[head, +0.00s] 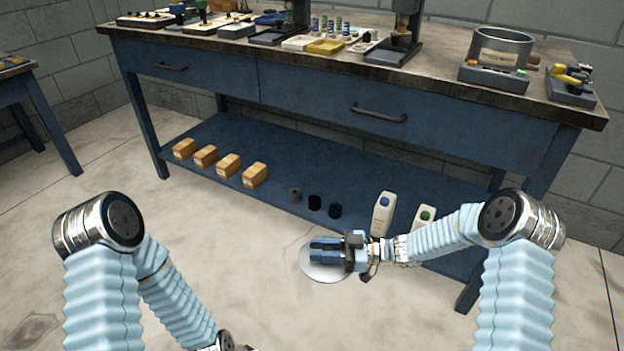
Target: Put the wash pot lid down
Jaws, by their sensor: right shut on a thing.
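The wash pot lid (325,274) is a pale round disc, low in front of the bench's bottom shelf, with the floor around it in the picture. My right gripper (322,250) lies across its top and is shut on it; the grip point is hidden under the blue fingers. I cannot tell whether the lid touches the floor. A grey metal pot (501,49) with a label stands on a device at the right of the bench top. My left arm reaches down past the bottom edge, and its gripper's fingers are out of view.
The blue bench (310,85) carries trays, bottles and devices on top. Its lower shelf (270,155) holds several tan boxes (228,165), dark small cylinders (314,202) and two white bottles (383,212). A bench leg stands at right. Floor left of the lid is clear.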

